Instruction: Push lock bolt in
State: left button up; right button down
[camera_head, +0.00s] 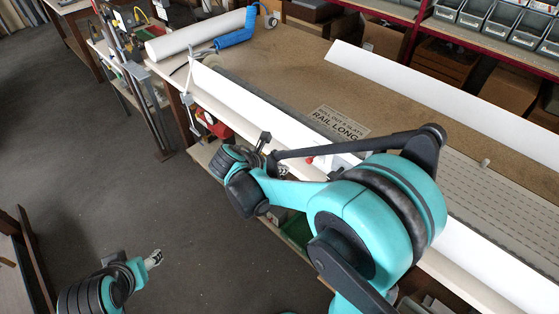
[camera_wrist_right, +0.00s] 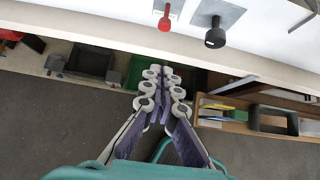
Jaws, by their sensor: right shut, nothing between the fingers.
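In the right wrist view, a red-knobbed bolt (camera_wrist_right: 165,20) and a larger black-knobbed bolt (camera_wrist_right: 215,38) stand out from grey plates on a white profile face. I cannot tell for certain which is the lock bolt. In the head view, the red knob (camera_head: 309,160) shows just right of my right gripper (camera_head: 284,171). The black knob is hidden there by my right arm. My right gripper (camera_wrist_right: 167,74) is shut and empty, below the red knob in the wrist view and apart from it. My left gripper (camera_head: 154,259) is low at the left, far from the bench; its fingers are too small to judge.
Below the bench is a shelf with a wooden tray (camera_wrist_right: 245,120) and a dark bin (camera_wrist_right: 90,62).

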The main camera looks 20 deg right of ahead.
jog(key=d+r+b+x, duration=0.1)
jog(key=r+b+x, duration=0.1)
jog(key=x, duration=0.9)
jog(key=shift+w+d+f+b, duration=0.25)
jog(key=shift+w+d+b, duration=0.25)
jog(key=shift+d+b, duration=0.15)
jog(key=d, duration=0.1)
jog(key=w+d, duration=0.1)
jog(key=shift+d, duration=0.35)
jog(key=shift+a+r, duration=0.1)
